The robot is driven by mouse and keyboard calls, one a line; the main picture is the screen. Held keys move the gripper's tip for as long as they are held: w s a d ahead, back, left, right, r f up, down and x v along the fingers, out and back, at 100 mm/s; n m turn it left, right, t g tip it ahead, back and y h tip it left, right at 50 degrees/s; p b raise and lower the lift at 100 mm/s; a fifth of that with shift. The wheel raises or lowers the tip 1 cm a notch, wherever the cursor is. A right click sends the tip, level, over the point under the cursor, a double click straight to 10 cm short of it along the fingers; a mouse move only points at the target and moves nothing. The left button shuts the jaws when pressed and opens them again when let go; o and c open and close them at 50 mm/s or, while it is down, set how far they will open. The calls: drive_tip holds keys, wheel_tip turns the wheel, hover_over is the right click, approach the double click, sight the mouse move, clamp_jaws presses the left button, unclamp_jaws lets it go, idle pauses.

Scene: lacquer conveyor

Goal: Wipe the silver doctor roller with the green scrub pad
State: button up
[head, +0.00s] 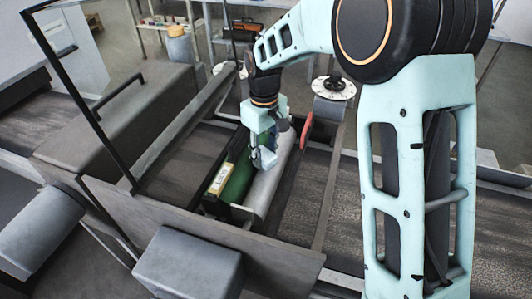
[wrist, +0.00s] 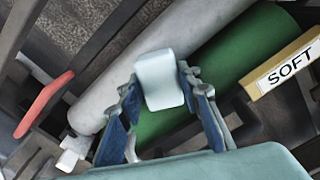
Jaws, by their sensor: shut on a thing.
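The silver doctor roller (head: 268,187) is a long pale grey cylinder in the machine, beside a green roller (head: 238,184). In the wrist view the silver roller (wrist: 150,60) runs diagonally, with the green roller (wrist: 235,48) along its right side. My gripper (head: 263,155) points down over the two rollers. In the wrist view its blue-padded fingers (wrist: 165,95) are apart on either side of a pale block (wrist: 160,80), which they hold. I cannot make out a green scrub pad apart from the green roller behind the fingers. Contact with the silver roller cannot be told.
A yellow block with a white SOFT label (wrist: 288,68) sits by the green roller; it also shows in the head view (head: 221,179). A red part (head: 306,131) stands right of the silver roller. Side plates and frame bars enclose the rollers. A grey box (head: 188,264) stands in front.

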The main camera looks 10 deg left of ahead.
drive_tip(key=shift+r+p, duration=2.5)
drive_tip(key=shift+r, duration=1.6)
